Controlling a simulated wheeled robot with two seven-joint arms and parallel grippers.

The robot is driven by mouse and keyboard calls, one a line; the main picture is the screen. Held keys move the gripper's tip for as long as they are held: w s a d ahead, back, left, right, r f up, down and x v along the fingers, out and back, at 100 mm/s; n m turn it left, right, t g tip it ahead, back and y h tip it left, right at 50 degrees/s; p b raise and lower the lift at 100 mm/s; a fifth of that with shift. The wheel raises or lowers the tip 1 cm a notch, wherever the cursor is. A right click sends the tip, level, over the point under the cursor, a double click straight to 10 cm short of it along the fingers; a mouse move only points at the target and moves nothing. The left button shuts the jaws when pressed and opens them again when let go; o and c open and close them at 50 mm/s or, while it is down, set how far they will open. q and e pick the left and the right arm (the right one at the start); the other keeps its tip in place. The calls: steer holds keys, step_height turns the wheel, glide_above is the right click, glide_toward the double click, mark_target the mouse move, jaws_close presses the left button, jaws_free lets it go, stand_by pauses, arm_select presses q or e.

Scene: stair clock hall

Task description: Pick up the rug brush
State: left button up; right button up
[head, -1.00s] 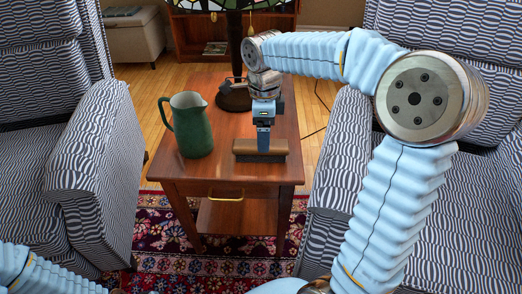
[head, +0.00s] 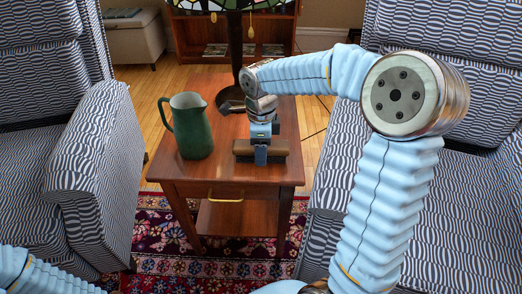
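The rug brush (head: 242,147), a brown block with a darker top, lies crosswise on the small wooden side table (head: 222,178), near its front edge. My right gripper (head: 261,152) is down at the middle of the brush, pointing downward. One blue finger shows in front of the brush's near face. The other finger is hidden behind the gripper and brush, so its grip is unclear. The brush rests on the table top. My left gripper is out of view; only part of my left arm shows at the bottom left.
A green pitcher (head: 190,126) stands on the table just left of the brush. A lamp (head: 235,60) stands behind my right gripper. Patterned armchairs (head: 95,165) flank the table on both sides. A patterned rug (head: 215,262) lies in front.

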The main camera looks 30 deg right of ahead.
steer(key=c, duration=0.5)
steer(key=shift+r, duration=0.15)
steer(key=shift+r, duration=0.25)
step_height(320, 180, up, 2)
steer(key=shift+r, duration=0.15)
steer(key=s+a+r, duration=0.2)
steer(key=s+r, duration=0.1)
steer(key=s, duration=0.1)
steer(key=s+a+r, duration=0.3)
steer(key=s, duration=0.1)
steer(key=s+a+r, duration=0.2)
steer(key=s+r, duration=0.2)
steer(key=shift+a, duration=0.15)
